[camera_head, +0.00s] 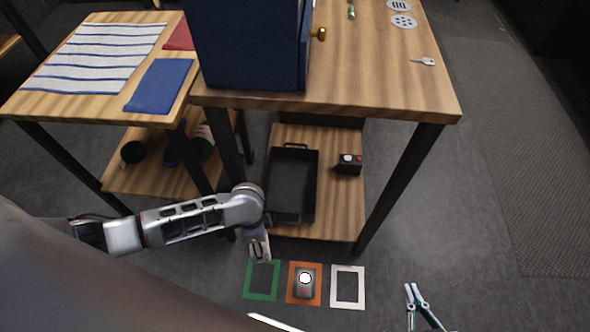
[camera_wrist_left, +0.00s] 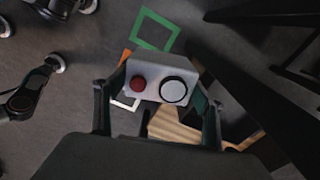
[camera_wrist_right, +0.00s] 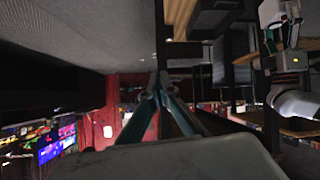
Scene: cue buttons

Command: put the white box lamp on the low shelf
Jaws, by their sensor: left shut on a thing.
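My left gripper (camera_wrist_left: 158,112) is shut on the white box lamp (camera_wrist_left: 160,80), a pale box with a red button and a round white lamp on its face. In the head view the left gripper (camera_head: 258,240) holds the box lamp (camera_head: 261,251) above the floor, near the green frame and in front of the low shelf (camera_head: 341,215); the arm hides part of the box. The low shelf lies under the wooden table. My right gripper (camera_head: 412,288) is shut and empty, low at the right; its fingertips meet in the right wrist view (camera_wrist_right: 160,82).
A black tray (camera_head: 293,155) and a black button box (camera_head: 349,163) stand on the low shelf. Table legs flank it. On the floor lie a green frame (camera_head: 248,281), an orange frame (camera_head: 291,290) holding a grey button box (camera_head: 304,291), and an empty white frame (camera_head: 335,289).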

